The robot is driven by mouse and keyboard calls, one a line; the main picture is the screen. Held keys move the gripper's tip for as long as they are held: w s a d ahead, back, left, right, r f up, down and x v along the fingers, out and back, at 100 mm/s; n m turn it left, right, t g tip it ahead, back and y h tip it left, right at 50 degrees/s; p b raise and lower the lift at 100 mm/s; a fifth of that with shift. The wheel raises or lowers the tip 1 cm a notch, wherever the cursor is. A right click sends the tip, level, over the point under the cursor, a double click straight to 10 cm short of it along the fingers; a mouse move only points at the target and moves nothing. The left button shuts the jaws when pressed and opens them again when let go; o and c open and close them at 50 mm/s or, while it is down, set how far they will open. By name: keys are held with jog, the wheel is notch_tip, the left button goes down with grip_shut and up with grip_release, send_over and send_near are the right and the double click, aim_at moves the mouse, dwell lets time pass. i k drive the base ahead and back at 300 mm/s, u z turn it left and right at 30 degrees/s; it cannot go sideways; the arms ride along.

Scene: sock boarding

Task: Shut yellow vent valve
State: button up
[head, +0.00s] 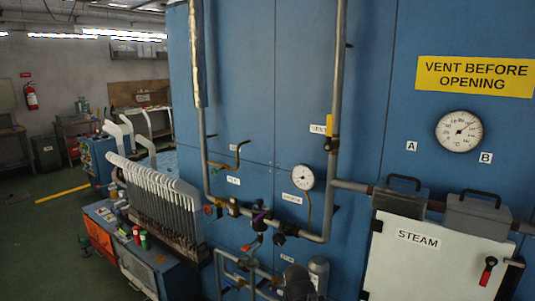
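The yellow vent valve (329,126) is on the vertical grey pipe, right of the middle of the head view. Its short yellow lever stands upright, in line with the pipe, above a dark valve body. A small VENT label (317,129) is just left of it. I cannot make out my gripper in this view. A dark grey rounded shape at the bottom edge, right of the middle, is too unclear to name.
A pressure gauge (303,177) and more valves sit left of and below the vent pipe. A white STEAM door (425,258) with a red-handled latch (488,270) is at lower right. A rack of white sock boards (160,200) stands left. Green floor is open at far left.

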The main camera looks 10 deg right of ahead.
aim_at(329, 146)
jog(key=u, duration=1.4)
jog(key=i, duration=2.05)
jog(key=z, duration=2.3)
jog(key=k, duration=0.95)
jog(key=i, duration=0.85)
